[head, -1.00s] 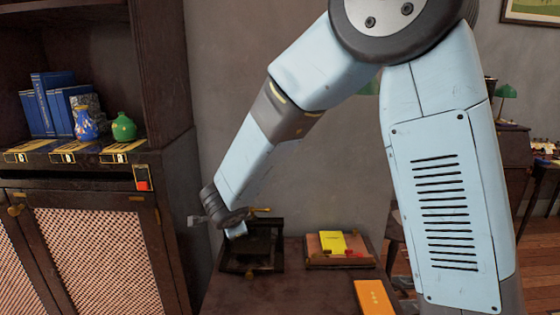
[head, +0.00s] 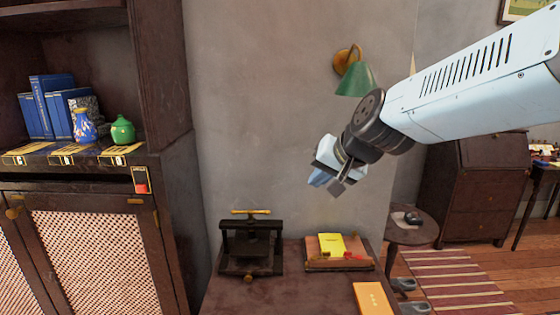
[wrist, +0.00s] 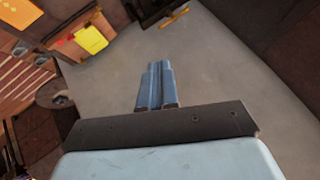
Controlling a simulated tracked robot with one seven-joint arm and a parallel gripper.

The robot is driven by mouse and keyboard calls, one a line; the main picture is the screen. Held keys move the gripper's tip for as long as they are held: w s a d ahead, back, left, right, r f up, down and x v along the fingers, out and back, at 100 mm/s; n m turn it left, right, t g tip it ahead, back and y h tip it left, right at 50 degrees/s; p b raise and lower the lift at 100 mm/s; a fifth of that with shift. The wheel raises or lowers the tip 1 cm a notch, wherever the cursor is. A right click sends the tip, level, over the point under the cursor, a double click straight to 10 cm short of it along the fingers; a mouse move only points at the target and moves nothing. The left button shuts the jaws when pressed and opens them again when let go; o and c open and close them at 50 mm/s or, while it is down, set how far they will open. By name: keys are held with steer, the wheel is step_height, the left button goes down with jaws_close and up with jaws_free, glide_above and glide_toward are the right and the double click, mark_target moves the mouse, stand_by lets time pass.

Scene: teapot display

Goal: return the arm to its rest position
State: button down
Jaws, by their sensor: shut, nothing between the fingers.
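My gripper (head: 326,182) is raised in front of the grey wall in the head view, above the low table and clear of everything on it. My arm reaches in from the right edge and tilts down to the left. In the wrist view the two fingers of my gripper (wrist: 157,72) lie together, shut, with nothing between them.
A black press (head: 251,246) with a brass handle and a tray (head: 312,264) with a yellow item (head: 331,245) stand on the dark table (head: 230,297). A green lamp (head: 356,80) hangs on the wall behind my arm. A shelf cabinet (head: 165,85) stands left.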

steer(key=s+d+f+n+g+h, duration=0.1)
steer(key=s+d+h, duration=0.3)
steer(key=s+d, duration=1)
steer(key=shift+d+n+g+h, duration=0.4)
steer(key=shift+d+n+g, duration=0.1)
steer(key=shift+d, duration=0.1)
steer(key=c, duration=1.8)
jaws_free()
